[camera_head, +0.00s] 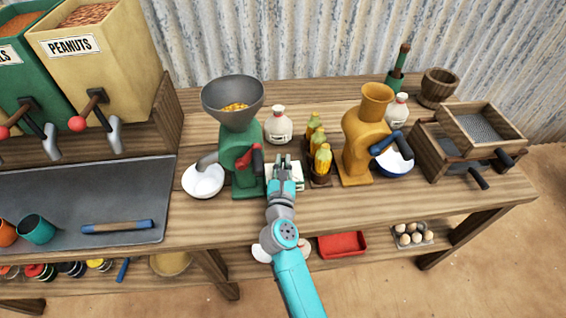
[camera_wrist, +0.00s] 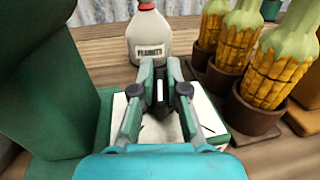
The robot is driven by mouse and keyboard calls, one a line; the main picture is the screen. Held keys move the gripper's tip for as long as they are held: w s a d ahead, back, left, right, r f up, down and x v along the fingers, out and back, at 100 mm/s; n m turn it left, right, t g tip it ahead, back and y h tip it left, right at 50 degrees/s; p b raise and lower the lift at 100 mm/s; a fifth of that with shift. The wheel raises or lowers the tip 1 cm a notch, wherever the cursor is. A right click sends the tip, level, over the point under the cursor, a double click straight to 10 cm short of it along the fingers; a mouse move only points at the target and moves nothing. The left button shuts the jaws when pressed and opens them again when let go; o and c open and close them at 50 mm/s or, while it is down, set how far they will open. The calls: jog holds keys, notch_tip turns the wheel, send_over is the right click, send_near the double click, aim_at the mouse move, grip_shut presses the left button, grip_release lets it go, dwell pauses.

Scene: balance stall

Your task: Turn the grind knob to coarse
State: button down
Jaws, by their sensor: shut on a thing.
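The green grinder (camera_head: 242,150) stands on the counter with a grey hopper of yellow kernels and a red-handled crank; its body fills the left of the wrist view (camera_wrist: 50,90). Beside it is a small green box with a white marked face (camera_wrist: 208,118). The grind knob (camera_wrist: 159,92) appears as a dark piece with a white line, between my fingertips. My gripper (camera_head: 286,163) reaches over this box and is shut on the knob; in the wrist view the fingers (camera_wrist: 159,84) are close together. Most of the knob and the face's markings are hidden by the fingers.
Several corn cobs in brown pots (camera_head: 322,163) stand close to the right of my gripper. A labelled white bottle (camera_head: 278,127) is behind it. A yellow grinder (camera_head: 362,145) stands farther right, and a white bowl (camera_head: 203,181) is left of the green grinder.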

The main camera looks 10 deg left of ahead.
jog(key=shift+a+h, duration=0.1)
jog(key=shift+h, duration=0.2)
jog(key=m+h, duration=0.2)
jog(key=h, duration=0.1)
jog(key=shift+m+h, duration=0.4)
jog(key=shift+m+g+h, duration=0.6)
jog(key=shift+m+h, duration=0.7)
jog(key=shift+h, duration=0.6)
jog(key=c, duration=1.2)
grip_release()
jog(key=v, duration=1.2)
